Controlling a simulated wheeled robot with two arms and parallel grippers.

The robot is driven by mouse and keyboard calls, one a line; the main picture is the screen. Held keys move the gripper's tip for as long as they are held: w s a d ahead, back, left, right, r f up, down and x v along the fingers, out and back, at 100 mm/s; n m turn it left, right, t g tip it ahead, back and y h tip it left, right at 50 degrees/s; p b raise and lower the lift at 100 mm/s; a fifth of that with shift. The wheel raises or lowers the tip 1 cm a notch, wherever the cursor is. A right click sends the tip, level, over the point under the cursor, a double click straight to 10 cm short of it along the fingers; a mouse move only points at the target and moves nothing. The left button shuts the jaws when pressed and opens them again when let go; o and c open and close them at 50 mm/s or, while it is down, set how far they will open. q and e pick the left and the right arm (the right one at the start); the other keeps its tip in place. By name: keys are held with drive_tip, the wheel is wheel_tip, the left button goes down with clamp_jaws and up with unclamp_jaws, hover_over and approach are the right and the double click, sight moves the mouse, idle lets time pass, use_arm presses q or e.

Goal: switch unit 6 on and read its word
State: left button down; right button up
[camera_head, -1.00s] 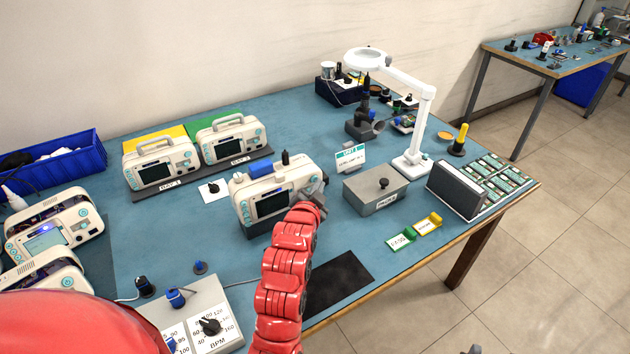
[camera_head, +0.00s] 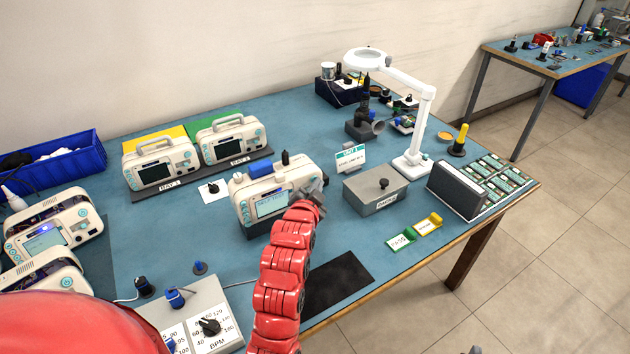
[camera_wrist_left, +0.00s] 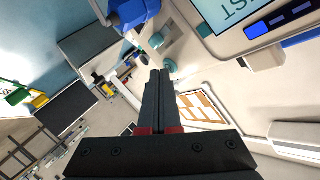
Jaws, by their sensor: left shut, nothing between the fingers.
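A cream monitor (camera_head: 270,192) stands on a dark base in the middle of the bench, with a blue block and a black knob on top. Its screen is lit pale blue with dark text that looks like "SELF TEST"; the wrist view cuts this screen (camera_wrist_left: 238,12) off, upside down. No unit number is legible on it. My left gripper (camera_head: 316,187) is shut and empty at its right side. In the wrist view the shut fingers (camera_wrist_left: 160,78) point at the casing near a teal round button (camera_wrist_left: 171,65) and a blue part (camera_wrist_left: 133,12). I cannot tell whether they touch.
Two dark-screened monitors (camera_head: 160,165) stand behind left, others at far left. A small sign (camera_head: 350,158), grey box (camera_head: 376,196) and white magnifier lamp (camera_head: 415,145) stand to the right. A knob panel (camera_head: 195,310) is in front.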

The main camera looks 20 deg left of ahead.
use_arm(q)
drive_tip(key=shift+s+d, duration=0.45)
drive_tip(key=shift+d, duration=0.15)
drive_tip(key=shift+d, duration=0.1)
drive_tip(key=s+d+p, duration=0.1)
drive_tip(key=s+d, duration=0.2)
drive_tip(key=shift+d, duration=0.35)
idle(0.6)
